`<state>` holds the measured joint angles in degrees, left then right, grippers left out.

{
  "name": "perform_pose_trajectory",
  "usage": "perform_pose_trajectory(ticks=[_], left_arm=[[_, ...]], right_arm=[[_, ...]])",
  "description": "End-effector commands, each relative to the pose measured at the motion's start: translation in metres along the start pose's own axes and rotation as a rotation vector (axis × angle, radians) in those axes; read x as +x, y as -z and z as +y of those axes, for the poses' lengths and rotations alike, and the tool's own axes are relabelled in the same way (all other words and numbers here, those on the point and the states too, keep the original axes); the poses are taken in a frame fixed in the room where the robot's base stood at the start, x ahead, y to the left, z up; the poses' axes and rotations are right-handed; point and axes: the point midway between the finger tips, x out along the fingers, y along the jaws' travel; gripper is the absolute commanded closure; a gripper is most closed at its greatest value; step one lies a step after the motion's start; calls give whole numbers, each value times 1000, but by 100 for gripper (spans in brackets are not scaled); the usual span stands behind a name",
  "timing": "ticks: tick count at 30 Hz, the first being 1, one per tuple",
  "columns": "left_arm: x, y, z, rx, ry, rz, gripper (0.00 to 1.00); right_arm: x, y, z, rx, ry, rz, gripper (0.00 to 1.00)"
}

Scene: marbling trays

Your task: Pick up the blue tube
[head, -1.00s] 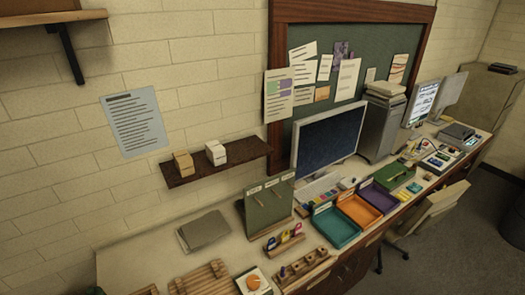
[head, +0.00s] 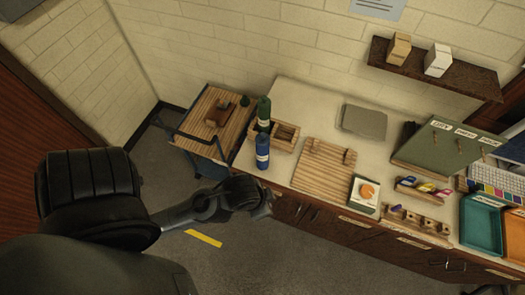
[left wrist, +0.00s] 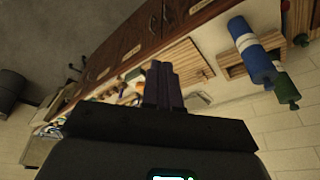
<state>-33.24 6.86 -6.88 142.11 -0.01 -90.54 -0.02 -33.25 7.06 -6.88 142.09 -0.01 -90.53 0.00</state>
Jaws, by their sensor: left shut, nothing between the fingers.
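The blue tube (head: 262,152), with a pale label band, stands upright on the counter at the front of a wooden holder (head: 284,135). A dark green tube (head: 264,110) stands just behind it. My left gripper (head: 268,207) is in front of the counter edge, below the blue tube in the picture and apart from it. In the left wrist view my gripper's fingers (left wrist: 163,84) are together with nothing between them. The blue tube (left wrist: 252,52) shows at the upper right there, beside the green tube (left wrist: 286,90). My right gripper is not in view.
A slatted wooden board (head: 323,165) lies right of the tubes, with a grey folder (head: 364,121) behind it. A cart (head: 205,130) with a wooden top stands at the left. A teal tray (head: 482,226) is at the far right. Open floor lies before the counter.

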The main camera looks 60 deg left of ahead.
Motion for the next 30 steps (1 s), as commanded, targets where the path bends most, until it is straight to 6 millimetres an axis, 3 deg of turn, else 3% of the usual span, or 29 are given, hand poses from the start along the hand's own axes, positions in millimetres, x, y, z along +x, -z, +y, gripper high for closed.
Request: perform_pose_trajectory(ticks=[6,23,30], left_arm=[[0,0,0,0,0,0,97],[0,0,0,0,0,0,11],[0,0,0,0,0,0,11]], right_arm=[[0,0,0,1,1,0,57],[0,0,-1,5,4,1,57],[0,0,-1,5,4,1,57]])
